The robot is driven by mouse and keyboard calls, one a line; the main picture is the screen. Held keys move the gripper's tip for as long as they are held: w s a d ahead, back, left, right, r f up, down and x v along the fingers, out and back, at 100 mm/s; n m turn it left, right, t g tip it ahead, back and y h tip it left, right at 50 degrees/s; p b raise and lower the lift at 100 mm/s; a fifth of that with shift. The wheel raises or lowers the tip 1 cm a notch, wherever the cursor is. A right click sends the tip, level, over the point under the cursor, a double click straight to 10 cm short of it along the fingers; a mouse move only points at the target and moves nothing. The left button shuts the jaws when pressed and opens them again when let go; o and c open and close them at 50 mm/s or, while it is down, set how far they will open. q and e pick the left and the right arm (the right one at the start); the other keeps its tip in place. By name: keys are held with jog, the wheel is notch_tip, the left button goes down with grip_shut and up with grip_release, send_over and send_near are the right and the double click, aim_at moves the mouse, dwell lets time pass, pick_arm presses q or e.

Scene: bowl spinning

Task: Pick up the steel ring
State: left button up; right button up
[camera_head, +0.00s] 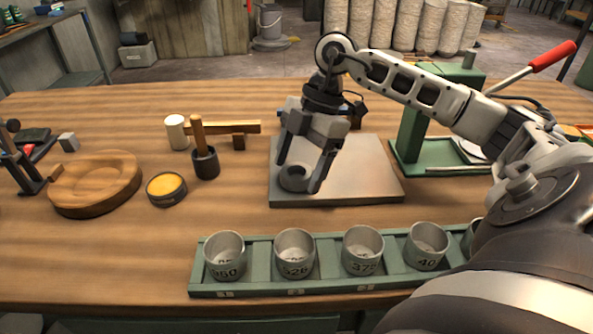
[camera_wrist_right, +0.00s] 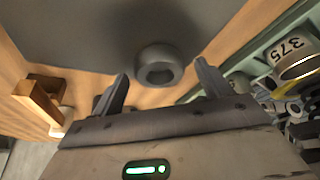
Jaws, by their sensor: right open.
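The steel ring (camera_head: 296,181) is a small grey ring on the left part of the flat grey plate (camera_head: 360,180) in the head view. It also shows in the right wrist view (camera_wrist_right: 158,66), just beyond the fingertips and between their lines. My right gripper (camera_head: 298,176) is open and points down over the ring, with one finger on each side of it in the head view. The right wrist view shows both fingers (camera_wrist_right: 160,80) spread and nothing held. I cannot tell whether a finger touches the ring. My left gripper is not in view.
A green rack (camera_head: 260,287) with several numbered steel cups stands at the front. A round wooden block (camera_head: 95,183), a yellow-topped tin (camera_head: 166,188) and a mallet in a dark cup (camera_head: 205,163) are at left. A green press with a red handle (camera_head: 553,56) stands right.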

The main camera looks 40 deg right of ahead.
jog(key=c, duration=1.3)
jog(key=shift+r, duration=0.1)
